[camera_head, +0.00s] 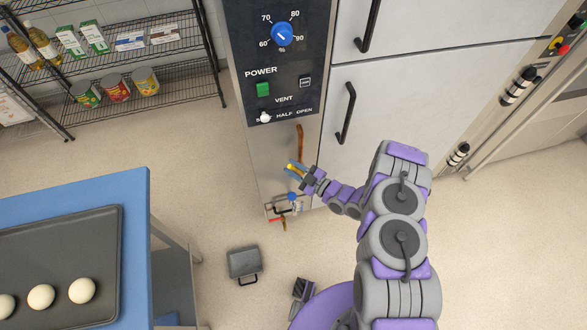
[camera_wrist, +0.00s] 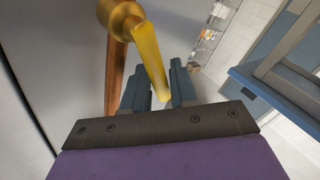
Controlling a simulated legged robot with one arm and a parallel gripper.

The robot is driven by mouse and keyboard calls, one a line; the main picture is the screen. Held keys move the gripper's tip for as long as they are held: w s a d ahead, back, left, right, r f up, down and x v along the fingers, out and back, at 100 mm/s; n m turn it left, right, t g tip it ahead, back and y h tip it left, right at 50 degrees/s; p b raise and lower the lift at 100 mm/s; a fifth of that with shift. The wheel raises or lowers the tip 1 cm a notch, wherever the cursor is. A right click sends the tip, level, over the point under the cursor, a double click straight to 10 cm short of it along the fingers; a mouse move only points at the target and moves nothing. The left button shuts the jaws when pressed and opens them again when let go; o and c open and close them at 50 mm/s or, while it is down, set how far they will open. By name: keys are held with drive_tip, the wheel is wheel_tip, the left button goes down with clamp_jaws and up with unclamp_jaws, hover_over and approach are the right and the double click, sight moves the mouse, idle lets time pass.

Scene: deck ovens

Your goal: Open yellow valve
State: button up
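The yellow valve is a lever handle (camera_wrist: 150,62) on a round brass body (camera_wrist: 115,14), with a copper pipe below it in the wrist view. In the head view the yellow handle (camera_head: 291,167) shows small at the lower front of the oven control column, under a copper pipe (camera_head: 299,143). My gripper (camera_wrist: 160,76) is open, with its two blue-grey fingers apart and the free end of the yellow handle between them. I cannot tell whether either finger touches the handle. My gripper (camera_head: 297,170) partly hides the valve in the head view.
A blue-handled valve (camera_head: 292,196) and a red-handled valve (camera_head: 276,218) sit just below. A grey box (camera_head: 243,263) lies on the floor. A blue table (camera_head: 135,240) with a dough tray (camera_head: 108,270) stands left. Wire shelves (camera_head: 190,72) stand behind.

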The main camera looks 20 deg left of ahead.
drive_tip(key=shift+a, duration=0.1)
clamp_jaws()
idle(0.5)
